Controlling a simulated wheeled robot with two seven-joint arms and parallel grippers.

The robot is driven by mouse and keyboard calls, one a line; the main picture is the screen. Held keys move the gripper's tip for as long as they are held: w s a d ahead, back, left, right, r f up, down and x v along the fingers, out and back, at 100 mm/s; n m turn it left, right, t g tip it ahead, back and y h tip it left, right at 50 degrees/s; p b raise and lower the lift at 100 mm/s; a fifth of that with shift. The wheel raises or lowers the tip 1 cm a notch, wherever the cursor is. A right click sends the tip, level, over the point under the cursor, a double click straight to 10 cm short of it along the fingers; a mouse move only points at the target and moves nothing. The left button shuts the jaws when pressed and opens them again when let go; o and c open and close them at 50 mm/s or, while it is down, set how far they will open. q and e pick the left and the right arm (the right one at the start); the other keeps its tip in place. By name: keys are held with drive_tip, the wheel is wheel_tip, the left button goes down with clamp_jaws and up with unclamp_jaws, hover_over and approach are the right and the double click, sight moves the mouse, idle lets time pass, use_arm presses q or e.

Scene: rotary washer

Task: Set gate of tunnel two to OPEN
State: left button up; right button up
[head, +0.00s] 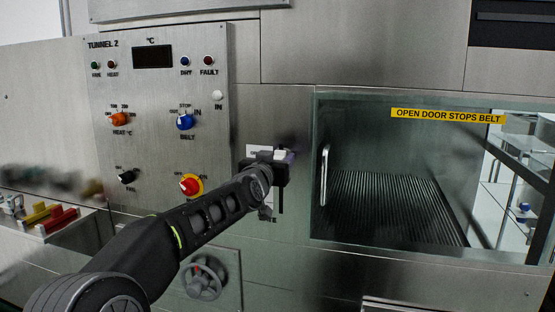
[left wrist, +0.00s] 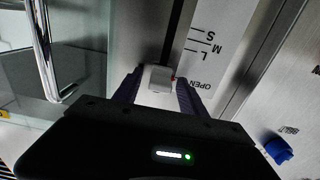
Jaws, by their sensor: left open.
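A white gate scale plate (head: 265,213) is on the steel wall between the TUNNEL 2 panel and the glass door. In the left wrist view the scale (left wrist: 212,45) reads OPEN, L, M, S, with OPEN at the near end. A pale grey gate knob (left wrist: 159,78) stands beside the scale, close to the OPEN mark; its exact alignment is hard to tell. My left gripper (head: 284,156) is at the plate's upper part, hiding much of it. In the wrist view its open fingers (left wrist: 158,90) are on either side of the knob; contact is unclear. My right gripper is not in view.
The TUNNEL 2 panel (head: 155,60) with several knobs is left of the gripper, including a blue BELT knob (head: 185,121). The door handle (head: 324,174) projects just right of the gripper. A handwheel (head: 204,278) is below my arm.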

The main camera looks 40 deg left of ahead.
use_arm(q)
drive_tip(key=p+v, duration=0.1)
drive_tip(key=v, duration=0.6)
drive_tip(key=shift+s+d+p, duration=0.15)
drive_tip(key=shift+s+p, duration=0.15)
drive_tip(key=shift+s, duration=0.1)
drive_tip(key=p, duration=1.1)
drive_tip(key=shift+w, duration=0.15)
